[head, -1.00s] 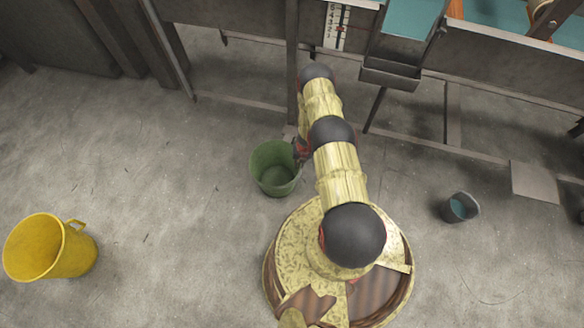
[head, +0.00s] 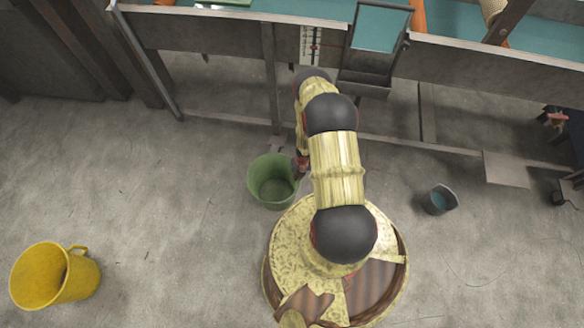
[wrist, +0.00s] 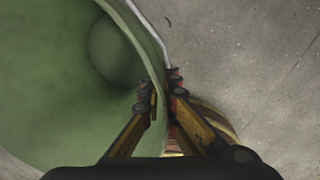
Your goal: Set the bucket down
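The green bucket (head: 262,190) is in the head view just left of my arm, close to my round base. It looks upright, and its open top faces the camera. Its green inside and rim also fill the left of the wrist view (wrist: 60,75). My gripper (wrist: 163,95) has one finger inside the bucket and one outside, closed on the wall at the rim. In the head view my gripper (head: 301,166) is mostly hidden by my arm. I cannot tell whether the bucket's bottom touches the floor.
A small dark bucket (head: 439,200) with blue inside is at right. Concrete floor left of the green bucket is clear.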

